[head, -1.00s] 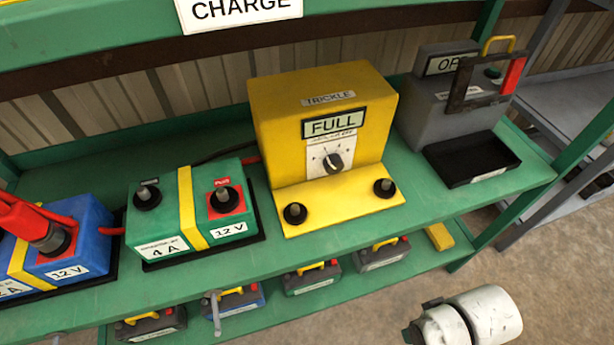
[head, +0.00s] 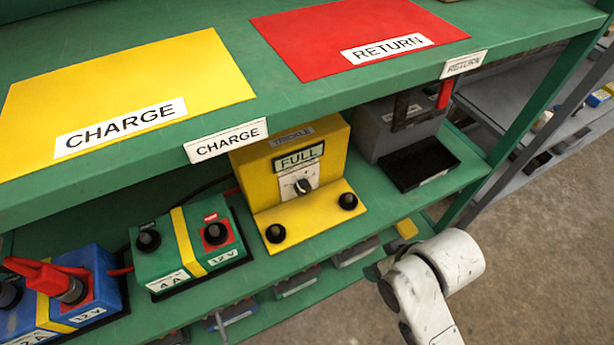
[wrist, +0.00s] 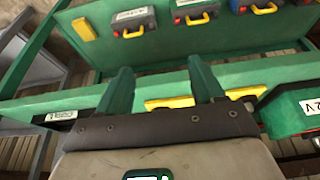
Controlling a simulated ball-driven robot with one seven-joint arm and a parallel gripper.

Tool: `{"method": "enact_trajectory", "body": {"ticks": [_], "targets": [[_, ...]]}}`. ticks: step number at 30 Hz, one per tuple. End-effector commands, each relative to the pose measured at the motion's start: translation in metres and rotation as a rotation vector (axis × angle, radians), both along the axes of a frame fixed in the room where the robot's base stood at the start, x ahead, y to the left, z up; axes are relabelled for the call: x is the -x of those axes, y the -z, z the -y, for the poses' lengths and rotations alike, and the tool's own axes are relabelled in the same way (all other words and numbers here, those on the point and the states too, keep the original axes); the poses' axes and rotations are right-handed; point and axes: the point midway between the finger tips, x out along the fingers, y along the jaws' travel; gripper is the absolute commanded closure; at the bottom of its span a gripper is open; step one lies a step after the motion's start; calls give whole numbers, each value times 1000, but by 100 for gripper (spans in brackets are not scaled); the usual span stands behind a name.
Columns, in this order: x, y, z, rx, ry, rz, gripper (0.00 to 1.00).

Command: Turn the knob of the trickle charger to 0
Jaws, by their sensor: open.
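The trickle charger (head: 325,140) is a yellow box on the green middle shelf, with a yellow front plate carrying two black posts. Its small window (head: 298,158) reads FULL. Below it, on a white dial, is a dark knob (head: 303,187) with a pale pointer mark; its exact setting is too small to read. My gripper (wrist: 161,88) is open in the wrist view, its two green fingers apart with nothing held. A yellow edge, apparently the charger's front plate (wrist: 170,103), shows beyond the fingers. The knob is not visible in the wrist view.
A green 12 V battery (head: 190,245) and a blue one (head: 75,290) with a red clamp stand left of the charger. A grey unit with a black tray (head: 420,165) stands right. The upper shelf (head: 230,40) overhangs the charger; several batteries sit below. Floor at right is clear.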

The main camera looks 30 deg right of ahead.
Motion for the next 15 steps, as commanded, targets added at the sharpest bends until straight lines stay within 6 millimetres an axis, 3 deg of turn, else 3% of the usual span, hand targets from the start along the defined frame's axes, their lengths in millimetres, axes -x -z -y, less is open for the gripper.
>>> {"method": "enact_trajectory", "body": {"ticks": [1,9,10,15], "targets": [[-6,-25,-1,-1,-3,21,33],[-31,-82,-5,-4,-13,111,33],[-35,-68,-5,2,-1,128,33],[-58,-58,-6,32,39,254,33]]}}
